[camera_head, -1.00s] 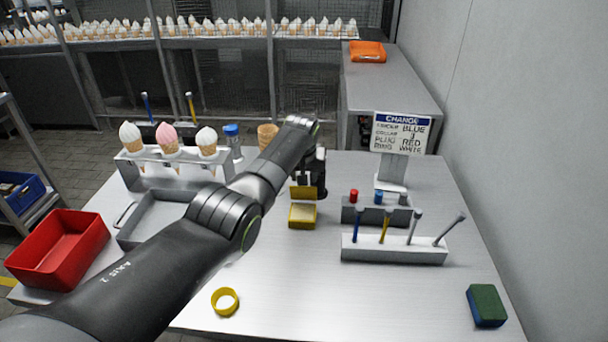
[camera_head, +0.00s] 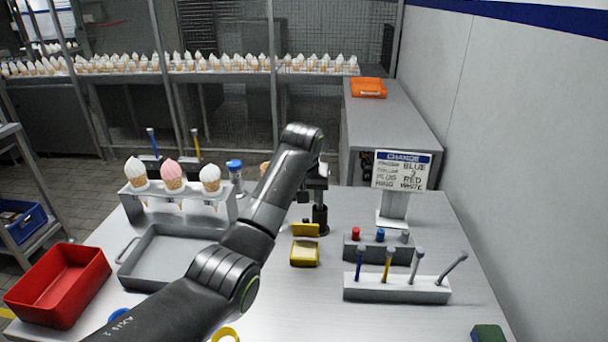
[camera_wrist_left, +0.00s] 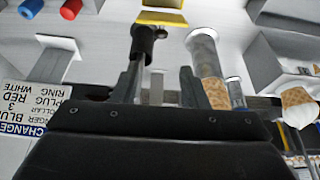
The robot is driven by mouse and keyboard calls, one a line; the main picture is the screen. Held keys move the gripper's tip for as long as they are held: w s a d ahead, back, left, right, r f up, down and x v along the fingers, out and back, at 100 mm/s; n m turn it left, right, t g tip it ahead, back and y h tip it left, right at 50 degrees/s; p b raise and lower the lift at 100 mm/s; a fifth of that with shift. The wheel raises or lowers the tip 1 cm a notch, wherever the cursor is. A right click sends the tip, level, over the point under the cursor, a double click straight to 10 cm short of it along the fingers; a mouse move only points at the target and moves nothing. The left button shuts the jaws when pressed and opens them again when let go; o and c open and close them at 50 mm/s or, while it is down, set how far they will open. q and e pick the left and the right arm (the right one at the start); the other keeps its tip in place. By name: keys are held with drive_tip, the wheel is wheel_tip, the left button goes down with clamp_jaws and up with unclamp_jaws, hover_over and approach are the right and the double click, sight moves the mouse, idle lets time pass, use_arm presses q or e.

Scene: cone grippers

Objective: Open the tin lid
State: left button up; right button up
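The yellow tin (camera_head: 304,254) stands on the table in the head view. Its yellow lid (camera_head: 305,229) stands raised along the tin's back edge, so the tin is open and its pale inside shows. In the left wrist view, the lid (camera_wrist_left: 162,19) is at the top, beyond the fingers. My left gripper (camera_head: 304,197) is behind the lid and apart from it, partly hidden by its own arm. In the left wrist view, its fingers (camera_wrist_left: 161,88) are spread with nothing held between them. My right gripper is not in view.
A dark upright post (camera_head: 320,218) stands close behind the tin on its right. The plug block (camera_head: 352,251), tool rack (camera_head: 396,291) and sign (camera_head: 402,170) are right. A cone rack (camera_head: 180,205), metal tray (camera_head: 165,262) and red bin (camera_head: 60,288) are left.

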use_arm(q)
drive_tip(key=v, duration=0.8)
drive_tip(key=shift+b, duration=0.3)
